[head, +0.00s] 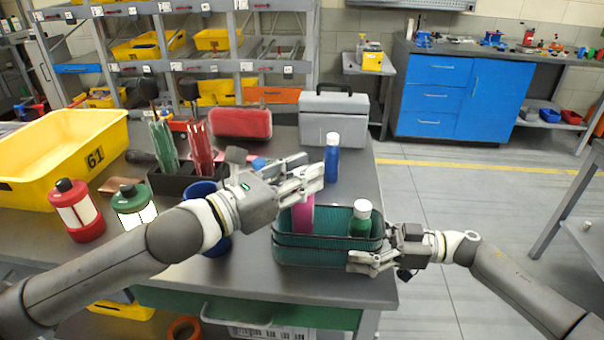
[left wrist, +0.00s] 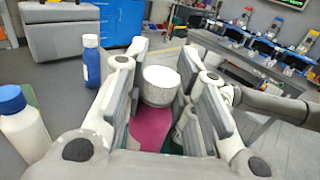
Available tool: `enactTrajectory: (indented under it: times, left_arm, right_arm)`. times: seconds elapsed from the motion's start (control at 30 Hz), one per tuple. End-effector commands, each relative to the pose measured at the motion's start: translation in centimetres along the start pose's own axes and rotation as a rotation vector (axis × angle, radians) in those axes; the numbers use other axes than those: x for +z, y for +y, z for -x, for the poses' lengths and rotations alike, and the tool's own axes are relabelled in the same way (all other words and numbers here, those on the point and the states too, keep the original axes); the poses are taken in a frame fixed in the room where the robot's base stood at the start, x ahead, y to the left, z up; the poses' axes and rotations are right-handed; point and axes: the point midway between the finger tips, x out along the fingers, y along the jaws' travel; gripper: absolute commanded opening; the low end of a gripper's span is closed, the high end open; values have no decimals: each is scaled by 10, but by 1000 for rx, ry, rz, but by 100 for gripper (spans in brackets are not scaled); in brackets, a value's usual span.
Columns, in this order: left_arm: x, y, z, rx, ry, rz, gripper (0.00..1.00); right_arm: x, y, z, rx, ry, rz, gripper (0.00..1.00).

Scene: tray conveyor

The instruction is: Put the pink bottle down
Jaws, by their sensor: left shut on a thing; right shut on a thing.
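The pink bottle (head: 303,217) is upright, with its lower part inside the left half of the green wire basket (head: 328,257). Whether its base touches the basket floor is hidden. My left gripper (head: 308,182) is shut on the bottle near its top. In the left wrist view the pink bottle (left wrist: 150,130) with its white cap sits between the fingers. A green bottle (head: 360,222) with a white cap stands in the basket's right half. My right gripper (head: 362,262) is shut on the basket at its front right end.
A blue bottle (head: 332,160) stands behind the basket, near a grey toolbox (head: 333,118). A white bottle with a blue cap (left wrist: 22,128) shows in the left wrist view. The table's right edge is close to the basket.

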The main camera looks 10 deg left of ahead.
Motion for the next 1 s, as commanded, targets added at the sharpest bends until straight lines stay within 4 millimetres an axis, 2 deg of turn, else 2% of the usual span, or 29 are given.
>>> enactTrajectory:
  times: [0.7, 0.73, 0.87, 1.0]
  left_arm:
    - [-12, 0, 0, -1, -1, 0, 0]
    - [-12, 0, 0, 0, 0, 0, 29]
    - [-12, 0, 0, -1, 0, 0, 46]
    - [-12, 0, 0, -1, 0, 0, 47]
  right_arm:
    - [0, 0, 0, 0, -1, 1, 51]
    - [1, 0, 0, 0, -1, 1, 51]
    - [1, 0, 0, 0, -1, 1, 51]
    - [1, 0, 0, 0, -1, 1, 51]
